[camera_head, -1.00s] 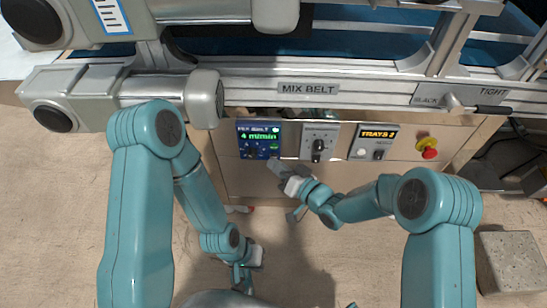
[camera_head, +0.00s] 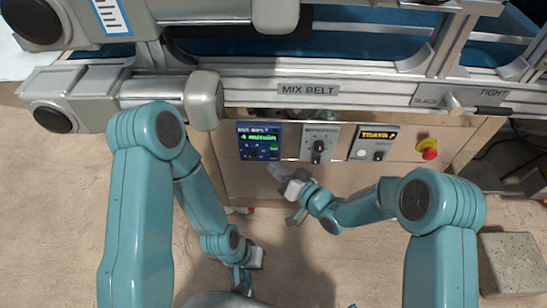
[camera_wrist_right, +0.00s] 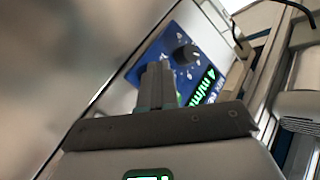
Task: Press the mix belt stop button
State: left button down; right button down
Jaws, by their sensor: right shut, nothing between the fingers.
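The blue mix belt panel (camera_head: 258,132) has a green "4 m/min" readout, with small controls below it and a green spot (camera_head: 274,148) at its right. In the right wrist view the panel (camera_wrist_right: 170,45) shows tilted, with a black knob (camera_wrist_right: 187,55). I cannot make out which control is the stop button; the fingers hide part of the panel. My right gripper (camera_head: 275,171) is shut and empty, just below the panel in the head view; its fingers (camera_wrist_right: 157,85) overlap the panel in the wrist view. My left gripper (camera_head: 241,279) hangs low, its jaws unclear.
The conveyor rail labelled MIX BELT (camera_head: 308,89) runs above. A concrete block (camera_head: 512,263) stands at the right.

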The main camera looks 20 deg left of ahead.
jog(key=shift+s, duration=0.1)
jog(key=shift+s+d+p, duration=0.15)
jog(key=shift+s+d, duration=0.15)
jog(key=shift+s, duration=0.65)
jog(key=shift+s+d+p, duration=0.1)
jog(key=shift+s+d, duration=0.15)
jog(key=shift+s, duration=0.65)
jog(key=shift+s+d+p, duration=0.15)
jog(key=shift+s+d, duration=0.15)
jog(key=shift+s, duration=0.65)
